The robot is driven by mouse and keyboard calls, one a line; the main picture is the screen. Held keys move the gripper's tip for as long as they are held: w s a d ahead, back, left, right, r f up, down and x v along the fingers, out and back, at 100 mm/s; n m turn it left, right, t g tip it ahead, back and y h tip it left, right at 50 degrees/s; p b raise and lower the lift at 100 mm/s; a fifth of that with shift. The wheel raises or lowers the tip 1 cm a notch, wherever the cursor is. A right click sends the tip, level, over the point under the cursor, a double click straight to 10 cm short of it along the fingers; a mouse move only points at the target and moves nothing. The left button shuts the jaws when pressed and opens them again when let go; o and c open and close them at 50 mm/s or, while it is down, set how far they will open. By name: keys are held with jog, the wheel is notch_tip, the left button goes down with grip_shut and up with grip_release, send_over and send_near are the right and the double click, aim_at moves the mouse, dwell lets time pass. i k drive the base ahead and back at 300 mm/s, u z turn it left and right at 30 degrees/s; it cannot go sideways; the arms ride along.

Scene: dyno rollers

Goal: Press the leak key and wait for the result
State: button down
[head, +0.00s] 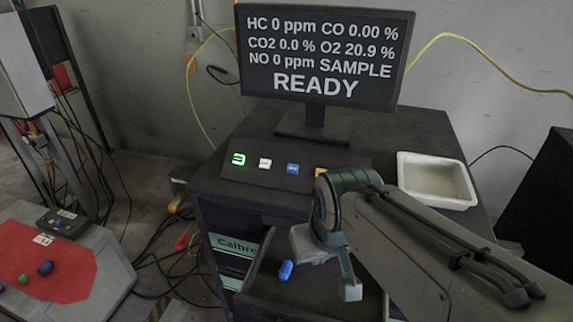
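A row of keys sits on the front of the dark cart top: a green lit key (239,159), a white key (265,163), a blue key (292,169) and an orange key (321,171) partly behind my arm. Their labels are too small to read, so I cannot tell which is the leak key. The monitor (330,60) behind them reads READY and SAMPLE, with HC 0 ppm, CO 0.00 %, CO2 0.0 %, O2 20.9 % and NO 0 ppm. My gripper (343,282) hangs in front of the cart, below and right of the keys; its opening is not clear.
A white tray (470,203) stands on the cart's right side. A blue item (286,270) lies in the open drawer (262,300) below the keys. At left are a red-topped surface (45,262) and a small control box (62,222). Cables hang and lie between.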

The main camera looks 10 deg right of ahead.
aim_at(291, 168)
jog(key=u, duration=0.75)
jog(key=k, duration=0.4)
jog(key=z, duration=1.6)
